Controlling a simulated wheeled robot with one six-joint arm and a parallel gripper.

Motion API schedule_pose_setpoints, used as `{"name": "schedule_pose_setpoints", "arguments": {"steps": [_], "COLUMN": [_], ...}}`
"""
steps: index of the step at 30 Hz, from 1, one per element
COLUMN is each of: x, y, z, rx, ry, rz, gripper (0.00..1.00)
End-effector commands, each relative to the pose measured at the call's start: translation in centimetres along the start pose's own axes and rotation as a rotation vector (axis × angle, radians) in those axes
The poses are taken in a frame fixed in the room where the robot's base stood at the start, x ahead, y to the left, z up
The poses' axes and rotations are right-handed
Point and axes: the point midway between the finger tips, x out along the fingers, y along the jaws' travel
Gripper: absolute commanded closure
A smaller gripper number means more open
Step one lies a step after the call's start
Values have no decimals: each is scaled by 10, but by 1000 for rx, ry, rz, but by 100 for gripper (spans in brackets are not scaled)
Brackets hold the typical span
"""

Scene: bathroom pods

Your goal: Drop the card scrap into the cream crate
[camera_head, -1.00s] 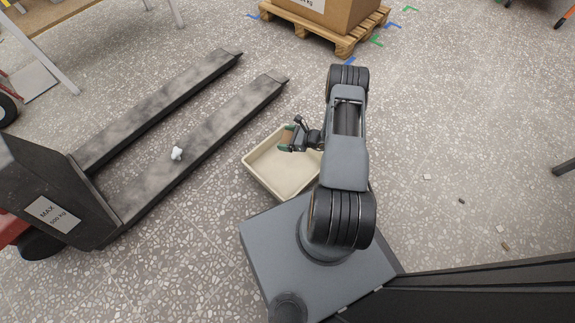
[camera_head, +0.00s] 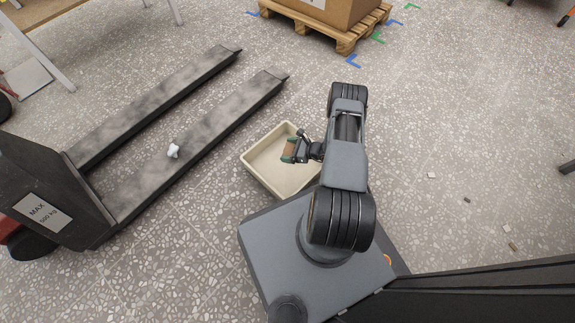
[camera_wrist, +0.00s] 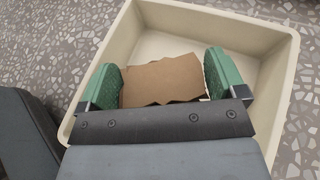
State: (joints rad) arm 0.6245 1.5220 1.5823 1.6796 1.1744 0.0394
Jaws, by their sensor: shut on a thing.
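The card scrap (camera_wrist: 162,80) is a flat brown piece with ragged edges. My gripper (camera_wrist: 162,85) is shut on it, with a green fingertip on each side. In the head view my gripper (camera_head: 290,150) and the card scrap (camera_head: 290,149) are over the cream crate (camera_head: 262,172). The crate is a shallow open box on the floor. In the wrist view the cream crate (camera_wrist: 275,35) lies below the card, and its visible floor looks empty. My arm hides part of its right side.
A pallet jack with dark forks (camera_head: 190,125) stands left of the crate, with a small white object (camera_head: 173,151) on the nearer fork. A wooden pallet (camera_head: 335,38) with a cardboard box (camera_head: 335,10) is at the back. Small scraps (camera_head: 507,229) lie on the floor at right.

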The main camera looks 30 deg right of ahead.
Motion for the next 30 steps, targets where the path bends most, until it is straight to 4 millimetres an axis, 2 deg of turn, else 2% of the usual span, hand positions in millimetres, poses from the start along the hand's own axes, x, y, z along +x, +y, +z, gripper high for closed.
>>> {"name": "schedule_pose_setpoints", "arguments": {"steps": [8,9,12,19,22,26,30], "x": [1,1,1,-1,-8,-30,-60], "y": [0,0,0,0,0,-1,-1], "z": [-2,-2,-2,-1,0,1,2], "rx": [0,0,0,1,1,3,3], "ry": [0,0,0,0,0,0,0], "rz": [0,0,0,-1,-2,-5,-6], "gripper": [33,7,0,0,0,0,0]}}
